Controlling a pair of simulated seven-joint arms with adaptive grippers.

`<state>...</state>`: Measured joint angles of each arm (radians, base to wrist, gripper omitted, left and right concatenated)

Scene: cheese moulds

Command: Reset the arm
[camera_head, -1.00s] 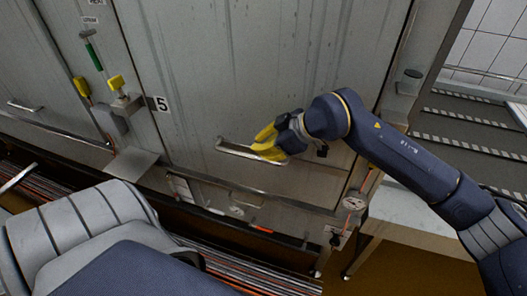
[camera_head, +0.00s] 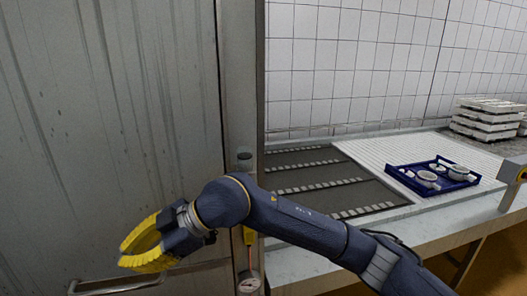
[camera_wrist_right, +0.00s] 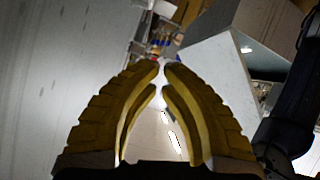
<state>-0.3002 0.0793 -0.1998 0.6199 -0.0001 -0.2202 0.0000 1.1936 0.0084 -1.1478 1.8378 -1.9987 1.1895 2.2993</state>
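My right arm comes in from the lower right in the head view. Its yellow-fingered right gripper (camera_head: 122,254) hangs in front of the grey metal door (camera_head: 110,120), just above the door's bar handle (camera_head: 120,284). The gripper points left and looks apart from the handle. In the right wrist view the two curved fingers (camera_wrist_right: 163,66) lean together with their tips nearly meeting, and nothing is held between them. My left gripper is in neither view.
Right of the door, a long white table (camera_head: 300,268) carries a dark striped mat (camera_head: 330,185), a blue crate (camera_head: 404,181) with white moulds, and stacked white trays (camera_head: 484,128). A tiled wall stands behind. A yellow-ended object (camera_head: 512,170) is at the right edge.

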